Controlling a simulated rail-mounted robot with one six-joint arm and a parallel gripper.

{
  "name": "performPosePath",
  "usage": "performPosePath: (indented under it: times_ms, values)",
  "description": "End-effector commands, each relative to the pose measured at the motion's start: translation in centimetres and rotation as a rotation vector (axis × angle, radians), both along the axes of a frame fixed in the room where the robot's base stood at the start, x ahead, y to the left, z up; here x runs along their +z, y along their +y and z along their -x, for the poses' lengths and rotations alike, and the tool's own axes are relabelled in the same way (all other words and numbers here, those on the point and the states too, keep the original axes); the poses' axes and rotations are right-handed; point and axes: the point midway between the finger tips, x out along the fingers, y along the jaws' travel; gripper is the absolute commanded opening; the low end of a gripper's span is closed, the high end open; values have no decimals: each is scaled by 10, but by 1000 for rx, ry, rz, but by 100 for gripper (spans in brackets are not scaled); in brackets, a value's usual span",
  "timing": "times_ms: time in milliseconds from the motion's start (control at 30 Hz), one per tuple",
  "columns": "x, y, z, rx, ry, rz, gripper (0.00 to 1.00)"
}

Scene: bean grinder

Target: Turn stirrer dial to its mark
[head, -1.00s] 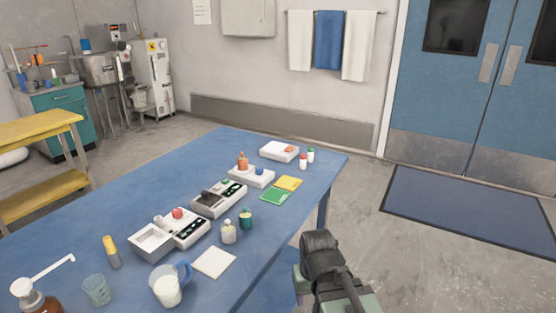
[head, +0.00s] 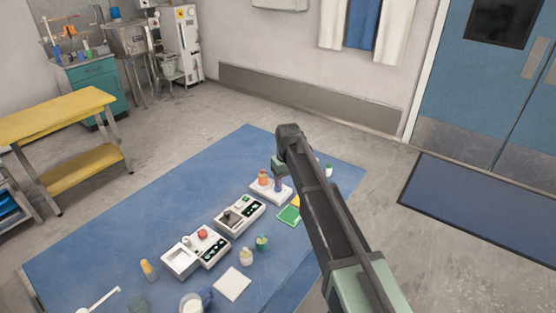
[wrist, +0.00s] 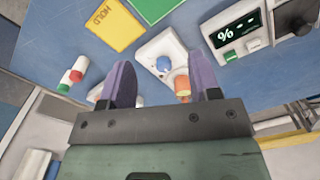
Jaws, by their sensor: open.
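The stirrer is a white unit (head: 283,196) on the blue table in the head view; it also shows in the wrist view (wrist: 149,51). In the head view my gripper hides the dial. I cannot make out the dial's mark.
A grey device with a "%" display (wrist: 238,32) is beside the stirrer. Yellow (wrist: 113,25) and green (head: 289,215) cards lie close by. A device with a red button (head: 203,234) is farther left.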

Motion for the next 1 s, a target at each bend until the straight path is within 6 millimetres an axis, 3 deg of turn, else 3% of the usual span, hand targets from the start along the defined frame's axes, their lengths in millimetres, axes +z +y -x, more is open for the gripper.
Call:
performPosePath:
  times_ms: [33, 100, 133, 233, 467, 800, 1000]
  values:
    - [32, 30, -52, 80, 0, 0, 57]
    - [19, 41, -83, 178, 1, 1, 57]
    - [16, 42, -88, 217, 1, 1, 57]
    - [15, 39, -78, 289, 0, 0, 57]
    - [1, 38, -77, 289, 0, 0, 57]
    - [-75, 37, -77, 287, 0, 0, 57]
    - [-96, 37, -77, 286, 0, 0, 57]
